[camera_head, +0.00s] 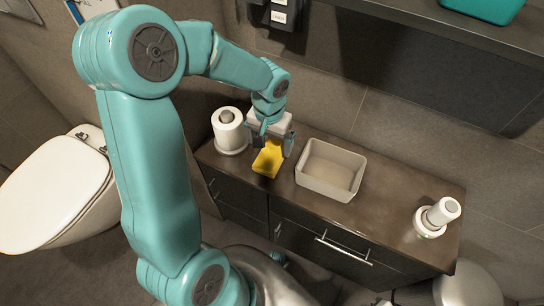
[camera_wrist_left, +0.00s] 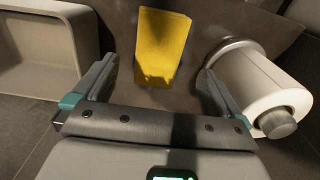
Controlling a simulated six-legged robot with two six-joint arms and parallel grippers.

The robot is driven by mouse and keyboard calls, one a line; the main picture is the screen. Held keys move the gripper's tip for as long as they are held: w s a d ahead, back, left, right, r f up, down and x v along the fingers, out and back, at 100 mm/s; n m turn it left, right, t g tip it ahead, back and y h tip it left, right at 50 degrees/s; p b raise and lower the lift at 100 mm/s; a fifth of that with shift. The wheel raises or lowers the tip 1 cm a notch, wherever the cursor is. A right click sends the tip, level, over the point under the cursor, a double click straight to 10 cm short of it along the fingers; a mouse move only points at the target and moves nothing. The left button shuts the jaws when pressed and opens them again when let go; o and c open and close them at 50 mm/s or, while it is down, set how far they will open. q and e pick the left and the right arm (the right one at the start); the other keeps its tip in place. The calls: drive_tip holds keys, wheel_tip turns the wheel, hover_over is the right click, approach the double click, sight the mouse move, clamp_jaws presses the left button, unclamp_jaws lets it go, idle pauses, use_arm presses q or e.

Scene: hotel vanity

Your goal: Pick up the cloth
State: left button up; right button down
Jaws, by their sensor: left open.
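The cloth (camera_head: 268,160) is a yellow folded piece lying on the dark vanity top, between the paper roll and the basin. It also shows in the left wrist view (camera_wrist_left: 162,42), ahead of the fingers. My left gripper (camera_head: 274,147) is above the near end of the vanity's back side, pointing down at the cloth. Its two fingers are spread apart and nothing is between them in the left wrist view (camera_wrist_left: 152,92). The cloth lies in line with the gap between the fingers. I cannot tell whether a finger touches it. My right gripper is in no view.
A white paper roll on a stand (camera_head: 229,132) stands left of the cloth, close to one finger in the wrist view. A beige basin (camera_head: 331,171) stands to the right. A white cylindrical item (camera_head: 438,215) is at the far right. The vanity top (camera_head: 388,192) between is bare.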

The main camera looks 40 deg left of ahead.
sight(272, 154)
use_arm(q)
drive_tip(key=f, duration=0.1)
drive_tip(key=f+b, duration=0.1)
drive_tip(key=f, duration=0.3)
drive_tip(key=shift+w+f, duration=0.1)
drive_tip(key=shift+w, duration=0.2)
drive_tip(key=shift+d, duration=0.1)
drive_tip(key=c, duration=1.1)
wheel_tip(272, 154, up, 10)
drive_tip(key=shift+r+p, duration=0.1)
drive_tip(key=shift+p, duration=1)
drive_tip(key=shift+o, duration=1.4)
drive_tip(key=shift+c, duration=1.1)
drive_tip(key=shift+w, duration=0.1)
